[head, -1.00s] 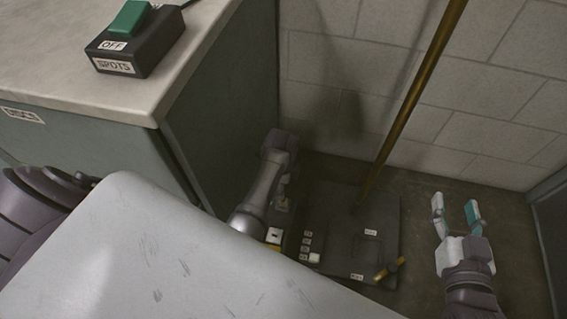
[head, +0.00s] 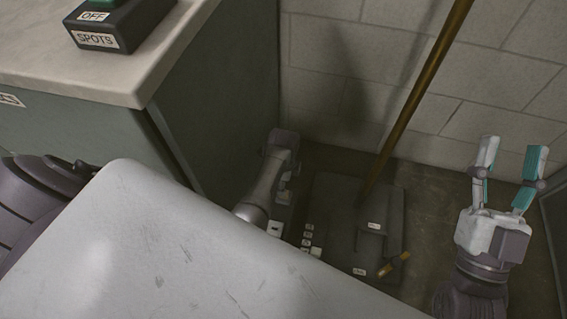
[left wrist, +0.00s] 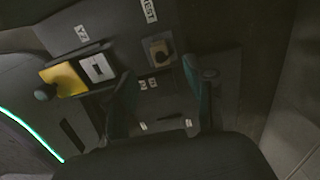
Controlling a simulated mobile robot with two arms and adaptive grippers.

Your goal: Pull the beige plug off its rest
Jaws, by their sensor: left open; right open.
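The beige plug (left wrist: 159,49) sits in a dark square rest on a dark panel, near a label that seems to read TEST. My right gripper (head: 506,182) is open and empty at the right, fingers pointing up.
A yellow block (left wrist: 62,78) with a dark knob and a white switch (left wrist: 98,67) lie left of the plug. A dark floor plate (head: 340,225) bears a brass handle (head: 394,264) and a slanting pole (head: 415,95). A cabinet (head: 215,110) stands left; a block wall (head: 330,80) closes the back.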

